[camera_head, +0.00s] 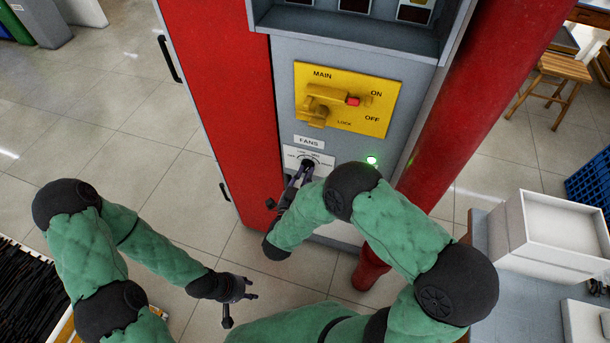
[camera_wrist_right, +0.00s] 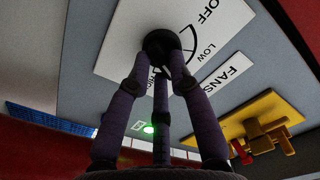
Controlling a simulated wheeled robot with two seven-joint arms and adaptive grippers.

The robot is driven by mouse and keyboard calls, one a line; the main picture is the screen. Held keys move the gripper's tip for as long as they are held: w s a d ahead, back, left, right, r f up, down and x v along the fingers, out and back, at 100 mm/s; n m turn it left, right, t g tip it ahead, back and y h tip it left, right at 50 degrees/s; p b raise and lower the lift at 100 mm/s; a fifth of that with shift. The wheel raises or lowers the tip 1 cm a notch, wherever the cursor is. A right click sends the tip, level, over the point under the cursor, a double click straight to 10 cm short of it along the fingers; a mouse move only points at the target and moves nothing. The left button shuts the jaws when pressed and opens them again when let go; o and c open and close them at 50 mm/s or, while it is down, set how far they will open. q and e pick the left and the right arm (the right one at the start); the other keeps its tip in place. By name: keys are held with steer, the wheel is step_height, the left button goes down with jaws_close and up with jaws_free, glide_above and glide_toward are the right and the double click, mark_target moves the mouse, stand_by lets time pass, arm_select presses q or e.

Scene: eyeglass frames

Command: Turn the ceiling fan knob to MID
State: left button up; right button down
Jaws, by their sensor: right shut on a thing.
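The black fan knob (camera_head: 307,162) sits on a white dial plate (camera_head: 322,160) under the FANS label (camera_head: 309,142) on the grey cabinet front. In the right wrist view the knob (camera_wrist_right: 162,42) is between my fingertips, with OFF and LOW printed beside it. My right gripper (camera_head: 303,172) is shut on the knob. The knob's exact pointer position is hard to tell, since my fingers cover part of the dial. My left gripper (camera_head: 248,289) is empty, low in front of the cabinet and away from it, with its fingers apart.
A yellow main switch panel (camera_head: 368,112) with a lever is above the dial. A green light (camera_head: 372,160) glows right of the dial. Red pillars and doors flank the cabinet. A white bin (camera_head: 555,235) stands at the right. The tiled floor at left is open.

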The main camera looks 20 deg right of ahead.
steer(key=c, duration=1.1)
jaws_free()
steer(key=v, duration=1.2)
